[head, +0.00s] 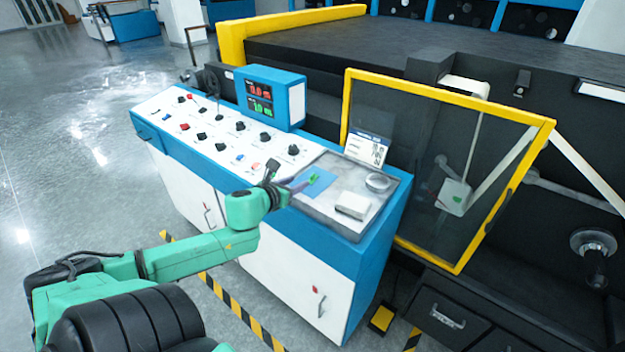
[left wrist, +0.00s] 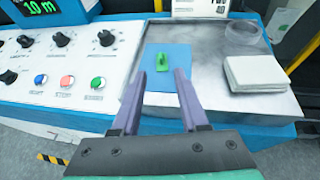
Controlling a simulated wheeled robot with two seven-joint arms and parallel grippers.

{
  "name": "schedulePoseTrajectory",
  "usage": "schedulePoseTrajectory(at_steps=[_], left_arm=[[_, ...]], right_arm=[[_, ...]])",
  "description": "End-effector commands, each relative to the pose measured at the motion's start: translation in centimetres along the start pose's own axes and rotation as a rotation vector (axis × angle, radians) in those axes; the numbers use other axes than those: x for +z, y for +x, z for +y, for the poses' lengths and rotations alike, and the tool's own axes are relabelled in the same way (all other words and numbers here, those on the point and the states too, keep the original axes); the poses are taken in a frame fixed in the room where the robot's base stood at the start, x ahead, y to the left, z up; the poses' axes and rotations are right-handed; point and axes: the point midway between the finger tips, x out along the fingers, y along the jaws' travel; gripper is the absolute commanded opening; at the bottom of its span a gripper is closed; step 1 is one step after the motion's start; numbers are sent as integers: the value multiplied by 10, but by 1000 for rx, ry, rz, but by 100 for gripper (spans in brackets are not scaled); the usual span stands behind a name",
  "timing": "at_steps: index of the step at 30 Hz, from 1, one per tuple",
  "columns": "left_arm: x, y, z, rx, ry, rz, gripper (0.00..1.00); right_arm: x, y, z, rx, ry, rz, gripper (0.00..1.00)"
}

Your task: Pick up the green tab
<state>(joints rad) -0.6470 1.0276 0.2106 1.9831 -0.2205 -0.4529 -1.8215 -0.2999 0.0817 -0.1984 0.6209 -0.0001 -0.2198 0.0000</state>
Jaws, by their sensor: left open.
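The green tab (head: 314,177) lies on a blue sheet (head: 322,186) on the grey tray (head: 340,228) at the right end of the control console. In the left wrist view the green tab (left wrist: 162,62) sits near the middle of the blue sheet (left wrist: 178,62), with a small raised part. My left gripper (head: 298,183) is open over the near edge of the tray. Its two purple fingers (left wrist: 170,75) straddle the sheet in the left wrist view, with the tab just beyond the tips. Nothing is between the fingers. My right gripper is not in view.
A white pad (head: 352,206) and a round clear dish (head: 377,182) are on the tray's right side. A white card (head: 367,149) stands at its back. Console knobs (head: 240,126) lie to the left. A yellow-framed guard (head: 546,125) stands to the right.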

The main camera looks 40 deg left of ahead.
Motion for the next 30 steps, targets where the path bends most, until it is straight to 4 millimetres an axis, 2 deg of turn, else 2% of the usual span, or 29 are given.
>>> schedulePoseTrajectory(at_steps=[3, 14, 21, 30], left_arm=[[1, 21, 1, 2, -1, -4, 44], [2, 51, 0, 2, -8, -2, 44], [2, 86, 0, 2, -8, -1, 44], [0, 92, -1, 0, -4, 2, 44]], right_arm=[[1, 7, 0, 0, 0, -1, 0], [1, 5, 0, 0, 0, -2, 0], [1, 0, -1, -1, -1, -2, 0], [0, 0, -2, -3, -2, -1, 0]])
